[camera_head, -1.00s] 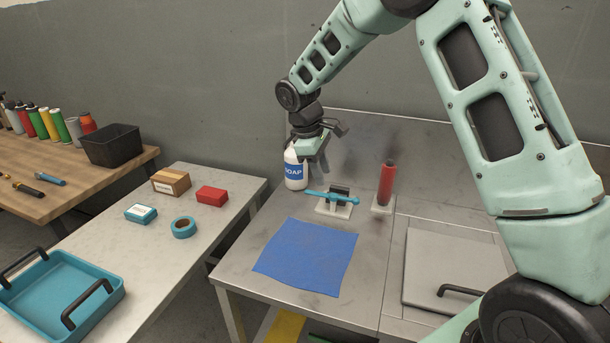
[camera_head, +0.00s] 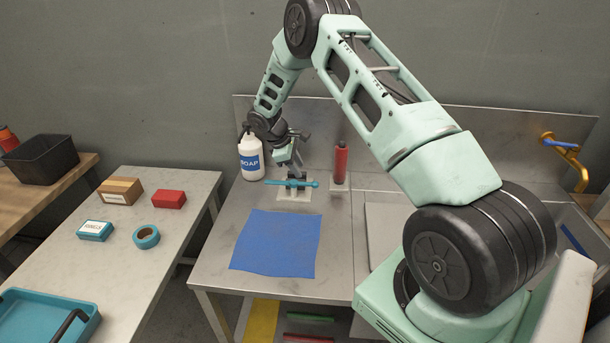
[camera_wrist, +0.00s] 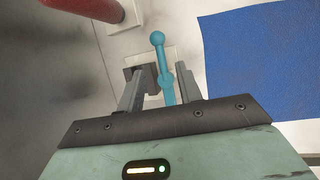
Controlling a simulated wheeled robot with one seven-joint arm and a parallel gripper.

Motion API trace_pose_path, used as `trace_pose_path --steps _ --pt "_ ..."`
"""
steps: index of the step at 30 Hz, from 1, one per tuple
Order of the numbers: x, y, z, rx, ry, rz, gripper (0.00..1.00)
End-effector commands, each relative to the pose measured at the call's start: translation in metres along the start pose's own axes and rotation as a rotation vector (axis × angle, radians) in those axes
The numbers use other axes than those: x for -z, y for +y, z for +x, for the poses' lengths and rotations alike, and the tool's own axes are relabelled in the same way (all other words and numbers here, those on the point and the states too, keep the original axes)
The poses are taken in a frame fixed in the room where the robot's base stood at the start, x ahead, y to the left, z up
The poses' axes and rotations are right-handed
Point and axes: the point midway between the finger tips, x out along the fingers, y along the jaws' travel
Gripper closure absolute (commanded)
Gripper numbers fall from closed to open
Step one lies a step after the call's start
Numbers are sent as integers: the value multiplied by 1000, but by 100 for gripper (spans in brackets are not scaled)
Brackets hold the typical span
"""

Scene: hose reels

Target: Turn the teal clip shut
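The teal clip (camera_head: 305,184) is a slim bar with a ball-shaped end, lying across a small pale base plate (camera_head: 296,195) on the steel bench. In the wrist view the teal clip (camera_wrist: 158,45) runs from between my fingers out past their tips. A dark block (camera_wrist: 141,78) shows beside it on the plate. My gripper (camera_head: 290,178) points down at the clip; its fingertips partly hide the bar's middle. In the wrist view my gripper (camera_wrist: 158,80) is open, with one finger on each side of the bar. I cannot tell whether either finger touches it.
A soap bottle (camera_head: 251,162) stands left of the clip and a red cylinder (camera_head: 340,162) stands right of it. A blue cloth (camera_head: 276,243) lies flat in front. The steel back panel (camera_head: 385,135) rises behind. A brass tap (camera_head: 570,160) is at far right.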

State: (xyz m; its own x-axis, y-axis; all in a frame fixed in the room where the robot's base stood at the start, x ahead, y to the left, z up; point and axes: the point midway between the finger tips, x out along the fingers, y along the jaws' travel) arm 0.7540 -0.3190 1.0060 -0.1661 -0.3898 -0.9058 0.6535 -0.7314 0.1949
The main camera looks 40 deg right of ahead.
Motion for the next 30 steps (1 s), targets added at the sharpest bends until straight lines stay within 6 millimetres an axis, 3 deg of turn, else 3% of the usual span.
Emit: trace_pose_path --steps 10,15,23,24,27,28,30 --pt "0 0 56 2 0 1 65" --pt "0 0 67 1 0 0 65" --pt "0 0 69 0 1 1 65" --pt "0 0 69 0 1 1 68" --pt "0 0 69 0 1 1 95" --pt "0 0 69 0 1 1 100" --pt "0 0 69 0 1 1 100"
